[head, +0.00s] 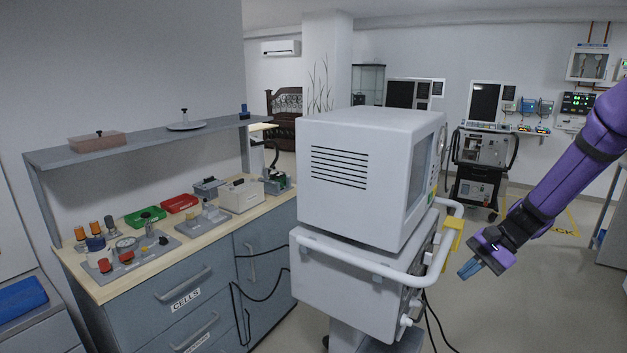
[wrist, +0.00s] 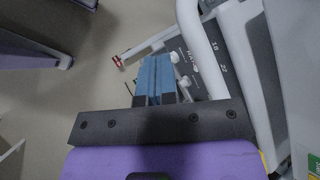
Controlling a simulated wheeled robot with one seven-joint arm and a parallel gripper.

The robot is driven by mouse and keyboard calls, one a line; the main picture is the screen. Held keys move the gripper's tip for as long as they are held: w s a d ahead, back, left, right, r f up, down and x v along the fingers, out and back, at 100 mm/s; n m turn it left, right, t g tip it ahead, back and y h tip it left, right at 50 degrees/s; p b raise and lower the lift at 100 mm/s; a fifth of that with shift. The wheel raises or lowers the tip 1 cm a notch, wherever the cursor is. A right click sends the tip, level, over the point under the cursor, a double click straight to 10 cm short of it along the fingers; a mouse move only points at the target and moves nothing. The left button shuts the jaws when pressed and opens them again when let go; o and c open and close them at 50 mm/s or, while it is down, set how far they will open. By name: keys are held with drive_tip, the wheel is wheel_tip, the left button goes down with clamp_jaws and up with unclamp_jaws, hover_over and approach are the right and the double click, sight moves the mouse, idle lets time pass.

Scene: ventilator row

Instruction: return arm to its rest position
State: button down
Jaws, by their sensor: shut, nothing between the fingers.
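My purple arm reaches in from the right edge of the head view. My gripper (head: 470,269) hangs at its end, pointing down and to the left, to the right of the ventilator's cart. In the wrist view my gripper (wrist: 157,72) shows two blue fingers side by side, shut with nothing between them. The white ventilator (head: 345,175) stands on a cart with a white handle rail (head: 385,277). In the wrist view the rail (wrist: 200,50) lies just right of the fingers, and I see no contact.
A wooden-topped bench (head: 110,288) with red and green trays stands at left, under a grey shelf (head: 150,140). Another ventilator cart (head: 482,165) stands at the back. Dark cables lie on the floor beside the near cart. Open floor (head: 530,300) lies below my arm.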

drive_tip(key=s+a+r+n+h, duration=0.35)
drive_tip(key=s+r, duration=0.25)
drive_tip(key=r, duration=0.4)
drive_tip(key=s+r+n+t+h, duration=0.2)
drive_tip(key=s+r, duration=0.4)
drive_tip(key=s, duration=0.4)
drive_tip(key=s+r+n+t+h, duration=0.3)
drive_tip(key=s+r, duration=0.4)
drive_tip(key=s, duration=0.4)
drive_tip(key=shift+a+r+n+t+h, duration=0.15)
drive_tip(key=shift+a+n+t+h, duration=0.2)
drive_tip(key=shift+n+t, duration=0.25)
